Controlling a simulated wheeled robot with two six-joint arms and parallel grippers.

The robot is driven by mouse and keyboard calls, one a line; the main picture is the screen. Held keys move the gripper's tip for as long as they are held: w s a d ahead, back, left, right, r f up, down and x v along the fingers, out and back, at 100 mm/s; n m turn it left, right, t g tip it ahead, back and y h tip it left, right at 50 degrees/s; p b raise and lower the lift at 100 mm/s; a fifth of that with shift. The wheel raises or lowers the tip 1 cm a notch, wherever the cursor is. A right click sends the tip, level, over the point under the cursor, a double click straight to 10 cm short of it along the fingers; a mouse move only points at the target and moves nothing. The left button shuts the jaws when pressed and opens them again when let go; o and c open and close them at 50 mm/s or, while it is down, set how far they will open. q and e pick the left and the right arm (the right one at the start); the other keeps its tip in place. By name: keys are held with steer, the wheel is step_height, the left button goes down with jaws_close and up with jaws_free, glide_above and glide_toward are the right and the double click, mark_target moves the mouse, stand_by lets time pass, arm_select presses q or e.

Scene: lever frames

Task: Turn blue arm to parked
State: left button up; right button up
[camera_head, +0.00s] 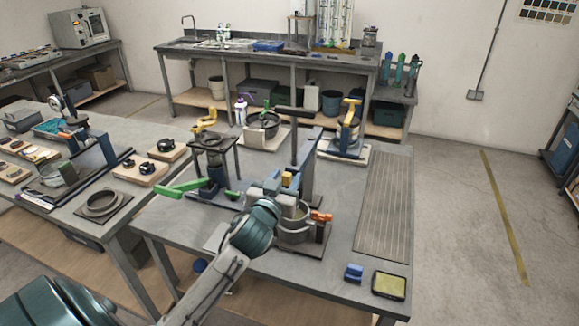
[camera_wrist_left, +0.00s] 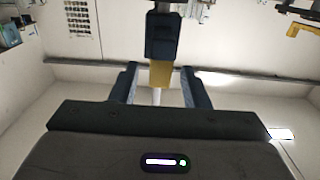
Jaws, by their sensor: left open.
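My left arm comes in from the lower left in the head view, and its gripper (camera_head: 279,186) is at a lever frame with a tall blue upright (camera_head: 312,167) on the table. In the left wrist view the two fingers (camera_wrist_left: 160,88) are apart. A dark blue arm-like piece (camera_wrist_left: 162,36) with a yellow end (camera_wrist_left: 160,74) comes down from the top, and the yellow end shows between the fingers. I cannot tell whether the fingers touch it. My wrist hides part of the frame in the head view. My right gripper is not in view.
A green lever (camera_head: 182,188) is to the left. An orange handle (camera_head: 322,216) on a grey pot is close right of my gripper. A yellow-handled device (camera_head: 350,124) stands behind. A ribbed grey mat (camera_head: 385,215) lies right; a blue block (camera_head: 354,272) is near the front edge.

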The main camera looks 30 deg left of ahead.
arm_select(q)
steer(key=shift+p+x, duration=0.4)
steer(key=shift+x, duration=1.15)
steer(key=shift+c, duration=0.2)
jaws_close()
steer(key=shift+a, duration=0.1)
